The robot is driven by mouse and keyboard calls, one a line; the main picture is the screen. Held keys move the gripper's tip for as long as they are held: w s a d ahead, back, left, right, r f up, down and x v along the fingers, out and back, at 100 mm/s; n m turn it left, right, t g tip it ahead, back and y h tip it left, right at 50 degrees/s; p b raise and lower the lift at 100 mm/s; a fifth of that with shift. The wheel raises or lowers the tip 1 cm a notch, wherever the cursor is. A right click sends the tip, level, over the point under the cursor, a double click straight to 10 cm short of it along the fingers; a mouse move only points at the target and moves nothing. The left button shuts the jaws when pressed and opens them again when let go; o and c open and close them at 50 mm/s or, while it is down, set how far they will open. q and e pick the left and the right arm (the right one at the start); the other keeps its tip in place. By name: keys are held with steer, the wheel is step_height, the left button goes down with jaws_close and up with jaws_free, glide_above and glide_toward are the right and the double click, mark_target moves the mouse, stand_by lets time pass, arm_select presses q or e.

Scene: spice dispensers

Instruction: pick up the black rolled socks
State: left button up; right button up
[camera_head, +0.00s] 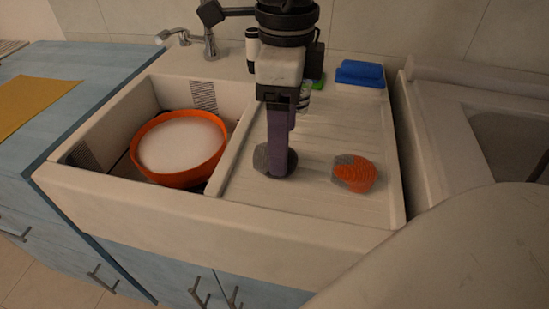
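The black rolled socks (262,158), a dark grey bundle, lie on the ribbed drainboard right of the sink basin. My gripper, which I take to be the right one (284,168), points straight down over them. Its purple fingers overlap the socks and hide their middle and right part. The fingers line up one behind the other, so I cannot tell whether they are open or shut, or whether they touch the socks. My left gripper is not in view.
An orange-and-grey rolled bundle (355,173) lies to the right on the drainboard (325,205). An orange bowl (148,172) with a white inside sits in the basin. Blue sponges (360,74) and a faucet (209,42) are at the back. A blue counter (80,62) is left.

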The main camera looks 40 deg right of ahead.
step_height(320, 180, down, 4)
steer(key=shift+w+f, duration=0.1)
steer(key=shift+f, duration=0.1)
steer(key=c, duration=1.2)
